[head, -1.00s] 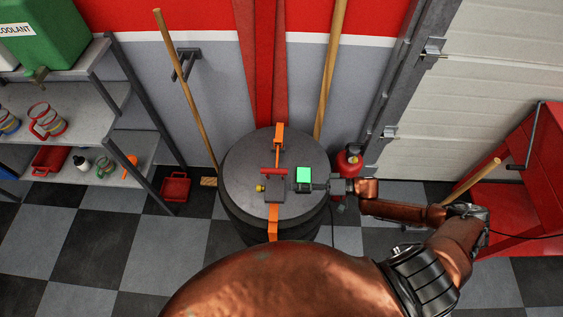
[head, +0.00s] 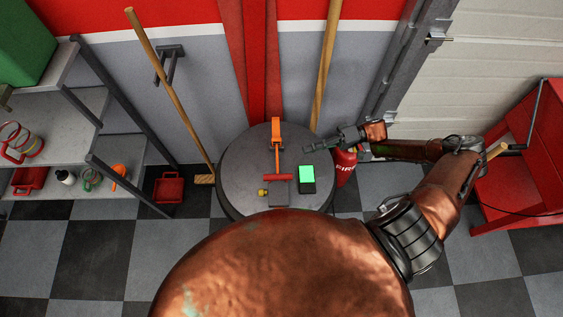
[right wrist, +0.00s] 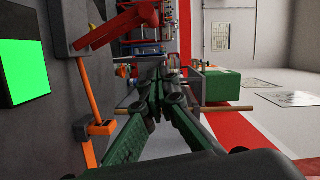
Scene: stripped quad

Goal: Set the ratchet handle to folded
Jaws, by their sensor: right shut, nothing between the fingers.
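The ratchet (head: 279,191) sits on top of a dark drum (head: 240,165), on an orange strap (head: 276,135). Its red handle (head: 278,177) lies crosswise at the body's far end in the head view. In the right wrist view the red handle (right wrist: 118,27) appears to stick out from the drum top, beside the orange strap (right wrist: 92,105). My right gripper (head: 308,149) is shut and empty, right of the strap, apart from the handle. Its green fingers show in the right wrist view (right wrist: 168,82). My left gripper is not in view.
A box with a green screen (head: 307,175) lies on the drum, right of the ratchet. A red extinguisher (head: 345,165) stands behind my right forearm. Wooden poles (head: 327,75) lean at the wall. A shelf (head: 60,120) stands left, a red bench (head: 525,160) right.

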